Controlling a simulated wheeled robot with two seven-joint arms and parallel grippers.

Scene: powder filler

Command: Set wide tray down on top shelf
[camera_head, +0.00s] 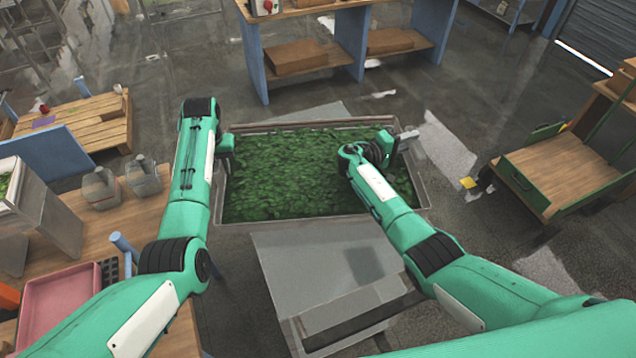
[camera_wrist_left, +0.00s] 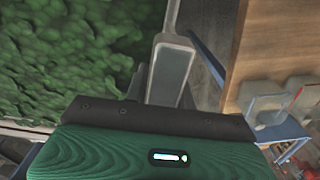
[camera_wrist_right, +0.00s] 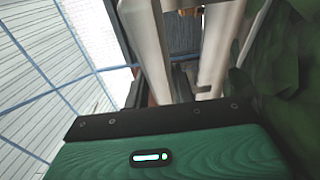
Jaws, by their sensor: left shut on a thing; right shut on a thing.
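The wide tray (camera_head: 300,217) is a grey, thin-walled rectangle filled with green leaves (camera_head: 285,175). It is in the middle of the head view, held above the floor. My left gripper (camera_head: 225,152) is shut on its left rim. My right gripper (camera_head: 402,144) is shut on its right rim, near the far corner. In the left wrist view the leaves (camera_wrist_left: 60,60) lie left of the gripper. The right wrist view shows pale bars close to the jaws and a little green at right. Which surface is the top shelf is unclear.
A wooden shelf unit with blue posts (camera_head: 252,55) stands beyond the tray, with boxes (camera_head: 295,57) on its lower board. At left is a wooden table (camera_head: 150,215) with a pink tray (camera_head: 62,310) and grey containers. A green-framed cart (camera_head: 560,175) stands at right. Floor shows between them.

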